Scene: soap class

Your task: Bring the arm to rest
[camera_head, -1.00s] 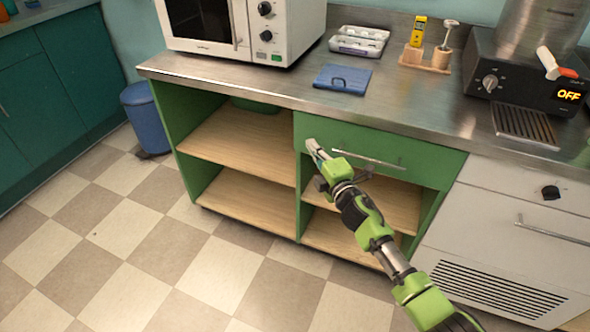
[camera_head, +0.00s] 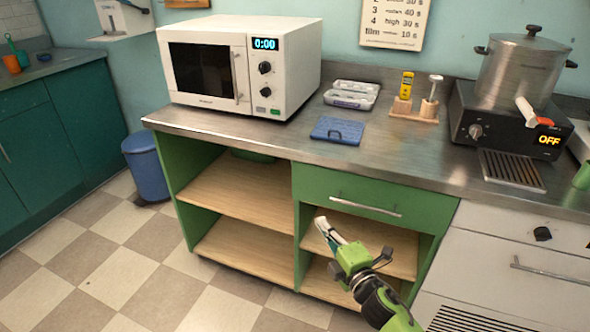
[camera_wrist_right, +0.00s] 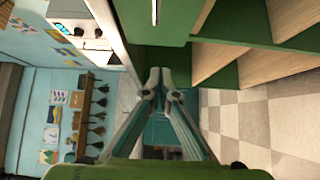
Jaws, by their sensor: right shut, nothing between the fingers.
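My right gripper (camera_head: 322,225) is in front of the lower open shelf at the right of the green cabinet, below the drawer handle. Its arm comes in from the bottom right. In the right wrist view the fingers of this gripper (camera_wrist_right: 161,78) come together at their tips, with nothing between them. It holds nothing and appears clear of the shelves. My left gripper does not show in any view.
A green cabinet (camera_head: 329,186) with open shelves (camera_head: 238,192) stands under a steel counter (camera_head: 262,138). A microwave (camera_head: 300,75), blue board (camera_head: 338,130) and black stove (camera_head: 497,130) with a steel pot (camera_head: 521,72) stand on it. A blue bin (camera_head: 146,168) stands left; the tiled floor is clear.

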